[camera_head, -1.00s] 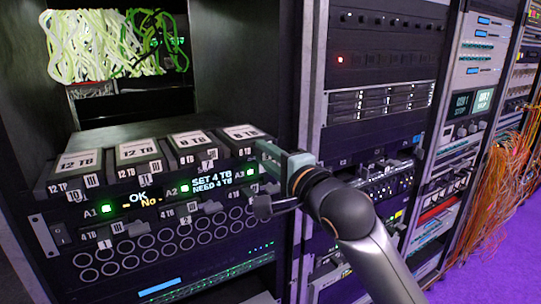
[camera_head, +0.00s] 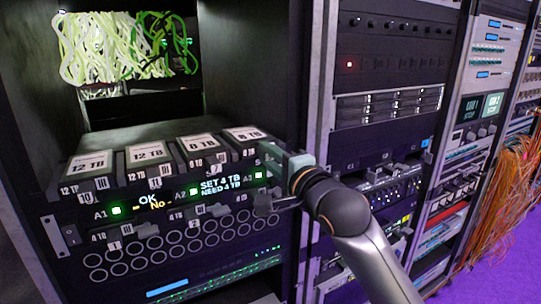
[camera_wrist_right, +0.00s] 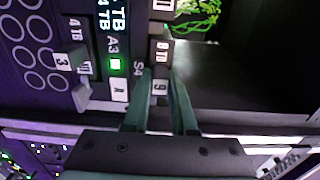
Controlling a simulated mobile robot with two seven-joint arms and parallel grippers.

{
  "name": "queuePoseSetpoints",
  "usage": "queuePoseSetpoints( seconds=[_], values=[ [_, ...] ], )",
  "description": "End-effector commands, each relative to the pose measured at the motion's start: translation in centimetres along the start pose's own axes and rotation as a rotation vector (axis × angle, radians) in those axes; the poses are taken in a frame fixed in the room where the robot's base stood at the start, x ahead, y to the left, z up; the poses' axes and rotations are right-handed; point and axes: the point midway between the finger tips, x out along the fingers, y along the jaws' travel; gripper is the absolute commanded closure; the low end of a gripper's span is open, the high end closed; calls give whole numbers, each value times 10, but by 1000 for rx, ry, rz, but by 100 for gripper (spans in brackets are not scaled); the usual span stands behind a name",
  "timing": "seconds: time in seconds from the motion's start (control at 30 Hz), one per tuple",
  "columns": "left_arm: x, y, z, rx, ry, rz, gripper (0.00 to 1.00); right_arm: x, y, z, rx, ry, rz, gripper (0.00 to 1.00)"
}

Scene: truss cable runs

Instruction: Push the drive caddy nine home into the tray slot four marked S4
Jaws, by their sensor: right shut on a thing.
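Drive caddy nine (camera_wrist_right: 160,88) shows its "9" label between the fingers of my right gripper (camera_wrist_right: 162,98) in the right wrist view. In the head view it is the rightmost of the row, with an "8 TB" top label (camera_head: 245,134). My right gripper (camera_head: 274,156) is shut on its front end and hides part of it. The S4 mark (camera_wrist_right: 138,68) is beside the caddy in the wrist view. The tray front (camera_head: 160,205) carries lit A1, A2 and A3 marks. How deep the caddy sits is hard to tell. My left gripper is not in view.
Three other caddies stand to the left: two marked 12 TB (camera_head: 92,163) and one marked 8 TB (camera_head: 200,142). Small numbered levers (camera_head: 115,243) stick out below the display. A rack post (camera_head: 318,90) stands close right of the tray. Orange cables (camera_head: 485,215) hang farther right.

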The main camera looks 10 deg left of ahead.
Motion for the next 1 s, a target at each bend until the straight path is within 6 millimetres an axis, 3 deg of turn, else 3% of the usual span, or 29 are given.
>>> queuePoseSetpoints(
  seconds=[0.17, 0.2, 0.5, 0.8, 1.0],
  values=[
    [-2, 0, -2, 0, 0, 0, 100, 5, -3, 0, 1, -1, -6, 100],
    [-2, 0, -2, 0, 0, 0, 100, 6, -2, 0, 0, -1, -6, 73],
    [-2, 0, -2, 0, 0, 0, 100, 5, -1, 0, 0, 0, -3, 40],
    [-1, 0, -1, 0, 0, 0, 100, 4, 2, 0, 1, 1, 3, 40],
    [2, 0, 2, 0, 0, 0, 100, -14, 2, 0, 2, 0, 0, 40]
  ],
)
